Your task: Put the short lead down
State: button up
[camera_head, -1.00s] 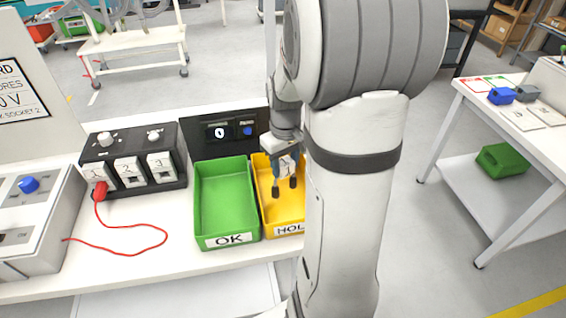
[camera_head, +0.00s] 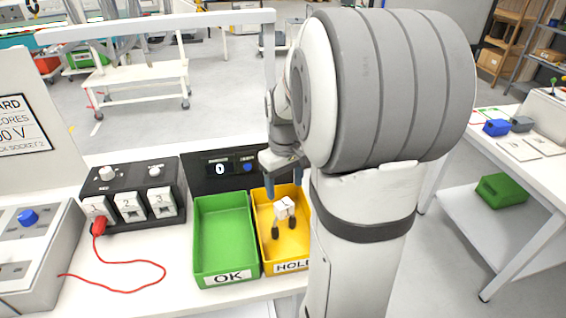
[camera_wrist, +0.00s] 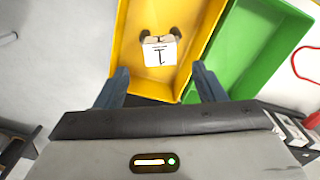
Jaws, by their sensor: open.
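The short lead (camera_head: 284,208) is a small white piece with two dark ends. It lies in the yellow HOLD tray (camera_head: 265,236), and in the wrist view the lead (camera_wrist: 160,53) shows a "1" on its label. My gripper (camera_head: 283,186) is over the back part of that tray. In the wrist view my gripper (camera_wrist: 160,77) has its two blue-grey fingers spread wide, with nothing between them. The lead lies ahead of the fingertips, apart from them.
The green OK tray (camera_head: 223,240) stands empty, left of the yellow one. A dark box with numbered sockets (camera_head: 133,190) has a red plug and a looped red cable (camera_head: 130,291). A dark display unit (camera_head: 215,177) stands behind the trays. A side table is at right.

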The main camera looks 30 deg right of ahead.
notch_tip(320, 180, up, 7)
jog(key=s+a+f+m+t, duration=0.1)
jog(key=s+a+f+t, duration=0.1)
jog(key=s+a, duration=1)
jog(key=shift+s+a+f+t, duration=0.25)
jog(key=shift+f+t, duration=0.15)
jog(key=shift+t, duration=0.1)
dwell(1.4)
